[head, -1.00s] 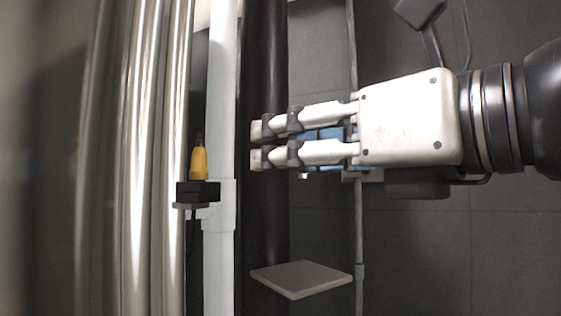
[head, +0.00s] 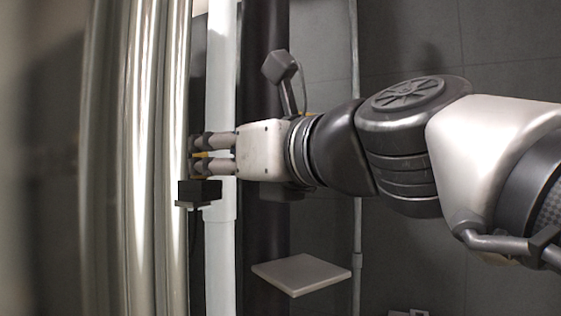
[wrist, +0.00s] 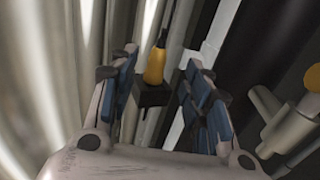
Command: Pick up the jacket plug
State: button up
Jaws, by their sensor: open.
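The jacket plug (wrist: 154,66) is yellow with a dark top and stands upright on a small black holder (head: 199,191). In the head view my gripper (head: 195,155) reaches left to the plug, and its fingers hide most of it; only small bits of yellow show. In the wrist view my open gripper (wrist: 160,75) has its blue-padded fingers on either side of the plug, with a gap on each side. The plug is near the fingertips, and the black holder (wrist: 151,94) is just below it.
Shiny metal pipes (head: 140,220) run vertically just left of the holder. A white pipe (head: 220,260) and a dark pipe stand to its right. A grey square plate (head: 302,274) juts out lower right. A valve-like fitting (wrist: 285,125) lies right in the wrist view.

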aim_at(204, 157)
jog(key=x, duration=0.4)
jog(key=shift+a+p, duration=0.2)
jog(key=shift+p, duration=0.15)
jog(key=shift+s+d, duration=0.2)
jog(key=shift+s, duration=0.1)
jog(key=shift+c, duration=0.7)
jog(key=shift+w+a, duration=0.1)
jog(key=shift+w, duration=0.05)
jog(key=c, duration=0.4)
grip_shut()
